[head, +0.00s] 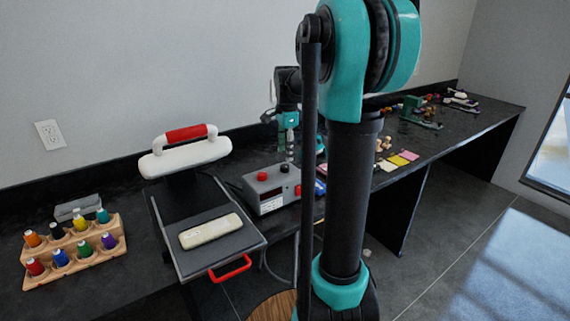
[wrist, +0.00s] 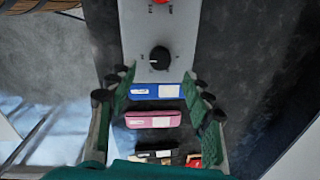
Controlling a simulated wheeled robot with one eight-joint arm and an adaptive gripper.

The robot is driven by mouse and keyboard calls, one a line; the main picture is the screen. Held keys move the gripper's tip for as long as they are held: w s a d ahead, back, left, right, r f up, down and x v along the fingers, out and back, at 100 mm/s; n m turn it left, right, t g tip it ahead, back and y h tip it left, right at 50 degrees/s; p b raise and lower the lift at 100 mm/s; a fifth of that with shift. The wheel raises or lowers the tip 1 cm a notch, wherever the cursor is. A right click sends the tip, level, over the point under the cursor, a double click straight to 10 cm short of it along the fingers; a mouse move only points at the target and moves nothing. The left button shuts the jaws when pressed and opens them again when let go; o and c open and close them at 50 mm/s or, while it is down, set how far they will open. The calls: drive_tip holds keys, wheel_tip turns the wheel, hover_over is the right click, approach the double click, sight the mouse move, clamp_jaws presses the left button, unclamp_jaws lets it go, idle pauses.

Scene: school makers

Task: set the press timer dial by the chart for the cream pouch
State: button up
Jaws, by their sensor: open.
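The grey timer box (head: 272,192) stands right of the press, with a red button and a black dial (head: 284,168) on top. In the wrist view the dial (wrist: 160,58) has a pale mark on its left side; the markings around it are too small to read. My gripper (wrist: 158,82) is open and empty, its fingers apart, with the dial just beyond the tips. In the head view my gripper (head: 289,150) hangs over the box. The cream pouch (head: 210,231) lies on the press's lower plate (head: 220,258). I cannot make out a chart.
The press's white upper plate (head: 186,157) is raised, with a red handle. A wooden rack (head: 78,262) of several coloured bottles is at left. Blue (wrist: 155,92) and pink (wrist: 153,119) pouches lie past the box. My arm hides part of the bench.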

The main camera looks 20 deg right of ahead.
sight(285, 166)
drive_tip(key=f, duration=0.5)
drive_tip(key=shift+w+f, duration=0.2)
drive_tip(key=shift+f, duration=0.15)
drive_tip(key=shift+c, duration=0.2)
drive_tip(key=c, duration=1.1)
drive_tip(key=shift+n, duration=0.3)
drive_tip(key=n, duration=1.1)
drive_tip(key=shift+y, duration=0.4)
